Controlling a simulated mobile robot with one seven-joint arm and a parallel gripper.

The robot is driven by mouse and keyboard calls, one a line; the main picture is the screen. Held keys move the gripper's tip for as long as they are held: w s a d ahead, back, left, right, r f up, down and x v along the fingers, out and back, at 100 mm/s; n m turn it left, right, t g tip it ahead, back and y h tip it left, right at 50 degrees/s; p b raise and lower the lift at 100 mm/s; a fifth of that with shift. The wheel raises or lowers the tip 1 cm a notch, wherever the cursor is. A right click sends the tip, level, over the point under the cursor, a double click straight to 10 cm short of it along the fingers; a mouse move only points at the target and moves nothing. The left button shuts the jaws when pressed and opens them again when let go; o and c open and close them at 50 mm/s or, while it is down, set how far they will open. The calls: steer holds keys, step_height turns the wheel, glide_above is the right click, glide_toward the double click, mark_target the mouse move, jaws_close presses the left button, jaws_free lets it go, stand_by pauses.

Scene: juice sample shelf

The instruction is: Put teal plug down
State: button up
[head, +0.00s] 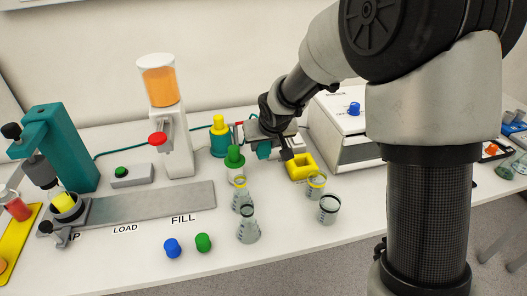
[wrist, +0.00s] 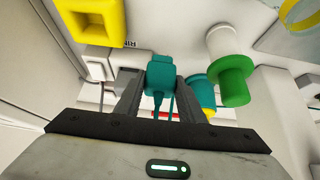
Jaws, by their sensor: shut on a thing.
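The teal plug (wrist: 160,78) is between the two fingers of my gripper (wrist: 158,90), which is shut on it. A teal cable runs from the plug between the fingers. In the head view the plug (head: 264,150) shows beside my gripper (head: 268,143), over the back middle of the table. Whether the plug touches the table cannot be told.
A yellow square socket block (head: 300,167) lies just right of my gripper. A green-capped piece (head: 234,157) and a teal-and-yellow bottle (head: 219,137) stand to the left. Several glass beakers (head: 248,226) stand in front. A white box machine (head: 340,130) is behind right.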

steer(key=shift+f, duration=1.2)
steer(key=shift+f+b, duration=0.2)
steer(key=shift+b, duration=0.1)
steer(key=o, duration=1.3)
steer(key=shift+c, duration=0.2)
steer(key=shift+r, duration=0.1)
